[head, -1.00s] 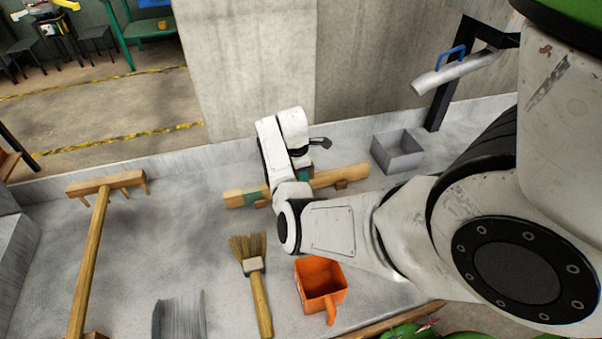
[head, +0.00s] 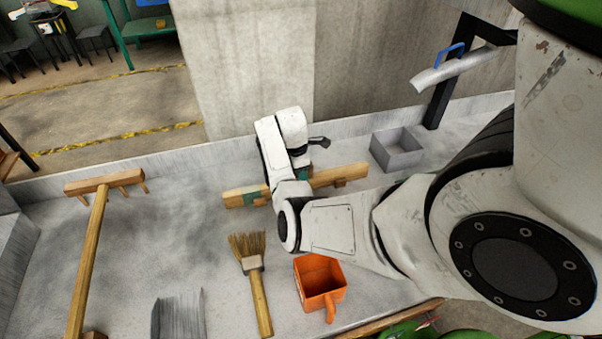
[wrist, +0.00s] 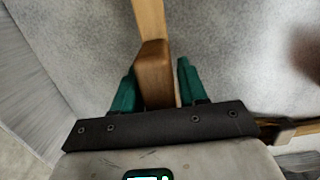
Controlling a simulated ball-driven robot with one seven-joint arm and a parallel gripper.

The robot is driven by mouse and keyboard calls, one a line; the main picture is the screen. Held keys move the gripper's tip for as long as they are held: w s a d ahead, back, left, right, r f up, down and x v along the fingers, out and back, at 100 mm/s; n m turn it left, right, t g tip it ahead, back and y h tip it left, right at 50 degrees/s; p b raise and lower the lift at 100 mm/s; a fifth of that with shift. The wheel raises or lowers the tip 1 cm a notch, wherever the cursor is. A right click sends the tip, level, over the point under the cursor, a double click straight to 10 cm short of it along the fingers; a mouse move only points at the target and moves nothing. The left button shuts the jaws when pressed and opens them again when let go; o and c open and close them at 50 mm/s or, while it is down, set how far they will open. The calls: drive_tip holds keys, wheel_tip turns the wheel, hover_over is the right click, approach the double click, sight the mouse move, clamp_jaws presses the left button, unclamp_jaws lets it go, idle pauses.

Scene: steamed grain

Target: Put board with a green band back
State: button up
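The wooden board (head: 342,177) lies on the grey worktop behind the brush, its middle hidden by my arm. A teal-green patch (head: 251,197) shows near its left end, and a small brown block sits at its right part. A narrow gap seems to show at the right finger, so firm contact cannot be told.
A wooden rake (head: 92,240) lies left. A grey open box (head: 397,150) stands right by the wall.

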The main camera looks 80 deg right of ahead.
drive_tip(key=o, duration=0.3)
drive_tip(key=shift+f, duration=0.1)
drive_tip(key=r, duration=0.7)
drive_tip(key=w+r, duration=0.1)
drive_tip(key=r, duration=0.2)
drive_tip(key=shift+w+a+r, duration=0.1)
drive_tip(key=shift+a+r, duration=0.2)
drive_tip(key=shift+r, duration=0.1)
